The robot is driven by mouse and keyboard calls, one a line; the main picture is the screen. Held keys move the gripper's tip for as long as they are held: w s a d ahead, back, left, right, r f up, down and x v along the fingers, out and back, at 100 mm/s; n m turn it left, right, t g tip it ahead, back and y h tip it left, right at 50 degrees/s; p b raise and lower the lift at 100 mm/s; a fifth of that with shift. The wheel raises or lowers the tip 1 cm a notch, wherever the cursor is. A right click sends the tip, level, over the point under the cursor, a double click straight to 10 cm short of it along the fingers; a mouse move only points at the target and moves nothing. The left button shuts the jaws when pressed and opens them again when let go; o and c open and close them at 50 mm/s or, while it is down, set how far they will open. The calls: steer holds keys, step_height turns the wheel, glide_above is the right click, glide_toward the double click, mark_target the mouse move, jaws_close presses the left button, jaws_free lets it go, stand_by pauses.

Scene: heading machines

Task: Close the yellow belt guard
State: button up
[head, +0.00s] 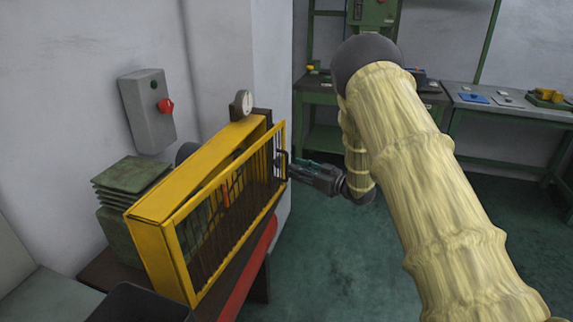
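The yellow belt guard (176,262) is a box-like frame with a barred door (237,199) on its front. The door stands slightly ajar, with a narrow gap to the yellow housing (198,169) along the top. A dark handle (284,165) is on the door's right edge. My gripper (291,170) is at that edge, pointing left, with its tips at or very near the handle. My arm in a pale yellow sleeve comes from the lower right. The fingertips are small and partly hidden by the handle, so I cannot tell whether they grip it.
A grey wall box with a red knob (166,105) is at upper left. A round gauge (243,103) sits above the guard. A dark green finned motor (132,183) is left of it. Workbenches (512,104) stand at the back. Green floor (340,262) is clear right of the machine.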

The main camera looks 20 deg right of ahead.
mark_target(287, 178)
steer(key=shift+p+x, duration=0.3)
steer(key=shift+x, duration=2.4)
jaws_close()
